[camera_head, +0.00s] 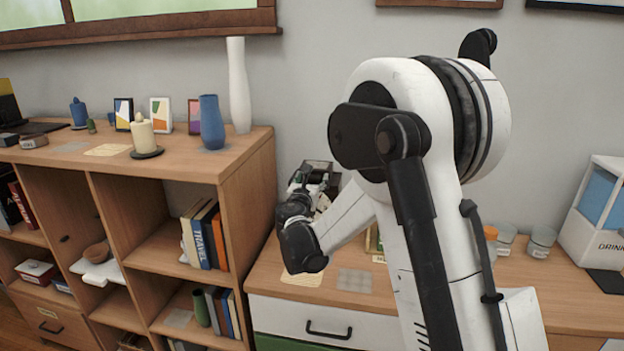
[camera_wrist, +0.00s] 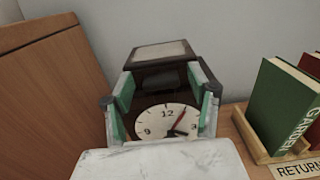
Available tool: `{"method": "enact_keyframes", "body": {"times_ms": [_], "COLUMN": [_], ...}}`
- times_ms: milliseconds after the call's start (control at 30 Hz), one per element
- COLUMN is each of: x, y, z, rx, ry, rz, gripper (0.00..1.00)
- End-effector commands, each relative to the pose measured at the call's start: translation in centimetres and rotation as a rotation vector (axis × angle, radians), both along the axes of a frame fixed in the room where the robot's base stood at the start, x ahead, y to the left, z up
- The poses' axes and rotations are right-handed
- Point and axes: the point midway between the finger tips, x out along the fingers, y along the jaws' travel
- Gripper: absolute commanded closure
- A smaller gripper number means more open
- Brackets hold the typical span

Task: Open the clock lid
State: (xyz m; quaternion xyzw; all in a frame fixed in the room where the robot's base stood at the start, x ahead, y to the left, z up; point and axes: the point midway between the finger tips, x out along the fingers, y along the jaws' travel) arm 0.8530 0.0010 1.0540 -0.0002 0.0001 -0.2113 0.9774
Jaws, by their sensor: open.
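A dark brown clock (camera_wrist: 160,71) with a white dial (camera_wrist: 165,119) and a red hand stands straight ahead in the wrist view. Its top is a dark-framed panel with a pale center (camera_wrist: 160,50); how far this lid stands open I cannot tell. My gripper (camera_wrist: 162,82) is open. Its green-padded fingers show left and right of the clock front, and I cannot tell whether they touch it. In the head view, my gripper (camera_head: 310,184) is over the desk beside the shelf, and my arm hides most of what is there.
A wooden shelf side (camera_wrist: 55,85) rises close on the left. On the right, green and red books (camera_wrist: 285,108) stand in a wooden holder behind a RETURN sign (camera_wrist: 298,168). The wall is close behind. Jars (camera_head: 541,241) and a drink dispenser (camera_head: 600,215) stand farther right on the desk.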

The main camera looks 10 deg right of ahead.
Motion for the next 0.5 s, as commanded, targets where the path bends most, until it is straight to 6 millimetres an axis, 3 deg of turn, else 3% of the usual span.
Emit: {"method": "enact_keyframes", "body": {"times_ms": [367, 500], "x": [0.44, 0.44], "y": [-0.23, -0.22], "z": [0.0, -0.01], "rx": [0.0, 0.0], "ry": [0.0, 0.0], "rz": [0.0, 0.0], "gripper": [0.45, 0.64]}}
